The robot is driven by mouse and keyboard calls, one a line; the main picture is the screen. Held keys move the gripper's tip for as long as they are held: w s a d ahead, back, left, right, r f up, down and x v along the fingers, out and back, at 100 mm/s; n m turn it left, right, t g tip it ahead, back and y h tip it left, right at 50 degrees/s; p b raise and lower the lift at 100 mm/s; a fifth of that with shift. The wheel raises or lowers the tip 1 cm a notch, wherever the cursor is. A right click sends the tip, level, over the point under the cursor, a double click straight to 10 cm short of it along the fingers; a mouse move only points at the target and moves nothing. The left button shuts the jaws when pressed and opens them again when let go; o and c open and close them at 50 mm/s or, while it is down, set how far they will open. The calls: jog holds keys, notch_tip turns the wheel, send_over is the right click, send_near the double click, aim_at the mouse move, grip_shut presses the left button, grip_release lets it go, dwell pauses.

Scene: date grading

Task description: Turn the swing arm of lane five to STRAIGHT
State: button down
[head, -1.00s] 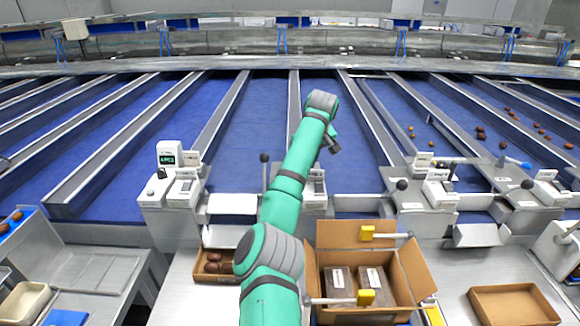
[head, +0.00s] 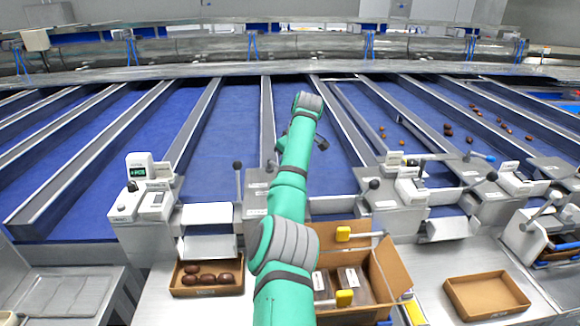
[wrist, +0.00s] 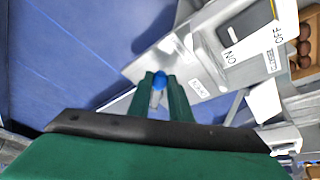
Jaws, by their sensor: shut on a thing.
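My gripper (wrist: 160,84) shows in the wrist view with its two green fingers closed around a blue-tipped handle (wrist: 160,79). The handle lies beside a grey metal lane unit (wrist: 205,75) with a small label, too blurred to read for certain. In the head view my green arm reaches over the front of the lanes and hides the gripper and the held handle. Whether the swing arm is straight or angled cannot be told. Another blue-tipped handle (head: 482,156) shows on a lane farther right.
An ON/OFF switch box (wrist: 235,28) is close to my gripper. Black-knobbed levers (head: 238,166) (head: 374,184) stand along the lane fronts. An open carton (head: 395,275), a tray of dates (head: 207,291) and an empty tray (head: 487,312) lie below. Dates (head: 448,131) lie on a right-hand lane.

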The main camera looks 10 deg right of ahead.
jog(key=shift+d, duration=0.2)
jog(key=c, duration=1.7)
grip_release()
jog(key=shift+o, duration=0.4)
jog(key=shift+a, duration=0.1)
jog(key=shift+r, duration=0.1)
jog(key=v, duration=1)
jog(key=shift+s+r, duration=0.15)
jog(key=shift+r, duration=0.15)
